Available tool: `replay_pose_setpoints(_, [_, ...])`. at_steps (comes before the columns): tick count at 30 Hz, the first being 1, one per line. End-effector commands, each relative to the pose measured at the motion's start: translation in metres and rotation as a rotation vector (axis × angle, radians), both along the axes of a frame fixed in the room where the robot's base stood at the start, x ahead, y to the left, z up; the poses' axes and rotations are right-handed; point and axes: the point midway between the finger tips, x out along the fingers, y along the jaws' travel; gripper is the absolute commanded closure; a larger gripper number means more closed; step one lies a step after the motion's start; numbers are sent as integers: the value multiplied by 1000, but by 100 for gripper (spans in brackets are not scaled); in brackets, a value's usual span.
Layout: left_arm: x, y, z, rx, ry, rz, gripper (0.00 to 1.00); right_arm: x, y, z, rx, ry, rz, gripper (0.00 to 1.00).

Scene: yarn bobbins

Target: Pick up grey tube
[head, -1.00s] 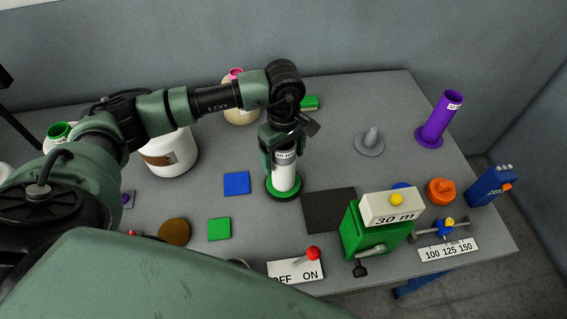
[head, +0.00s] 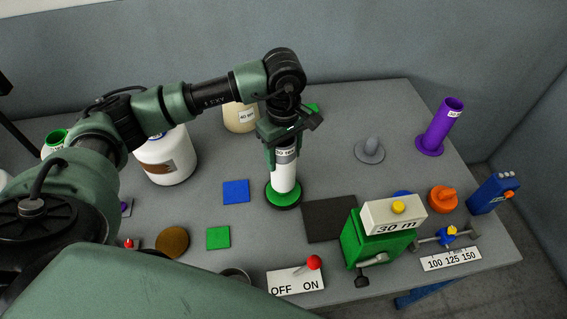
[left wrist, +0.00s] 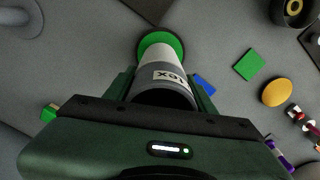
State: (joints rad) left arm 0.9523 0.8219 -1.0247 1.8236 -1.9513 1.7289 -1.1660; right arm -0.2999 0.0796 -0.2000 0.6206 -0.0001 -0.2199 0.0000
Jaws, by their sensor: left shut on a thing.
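The grey tube (head: 285,175) has a white lower part, a grey upper band and a label ending in "tex". It is upright over a round green base with a dark rim (head: 283,197). My left gripper (head: 284,154) is shut around its upper part from above. I cannot tell whether its lower end is clear of the base. In the left wrist view the tube (left wrist: 166,68) runs between the fingers, with the green base (left wrist: 158,42) beyond it. My right gripper is not in view.
A purple tube (head: 440,127) and a grey peg base (head: 370,150) stand at the right. A green winder (head: 366,243) with a "30 m" box is at front right. An OFF/ON switch (head: 296,279) is in front. A dark mat (head: 330,218) lies right of the base.

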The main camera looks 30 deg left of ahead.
Motion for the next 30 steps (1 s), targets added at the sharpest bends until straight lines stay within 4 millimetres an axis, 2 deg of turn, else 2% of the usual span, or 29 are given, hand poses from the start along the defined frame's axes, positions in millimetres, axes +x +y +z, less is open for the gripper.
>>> replay_pose_setpoints(12, [2,-1,102,-2,-8,0,86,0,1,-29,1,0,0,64])
replay_pose_setpoints(18, [1,0,143,1,-5,0,86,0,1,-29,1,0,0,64])
replay_pose_setpoints(24, [1,0,159,0,-4,1,86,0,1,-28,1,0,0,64])
replay_pose_setpoints(30, [0,0,164,0,0,1,86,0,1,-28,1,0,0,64])
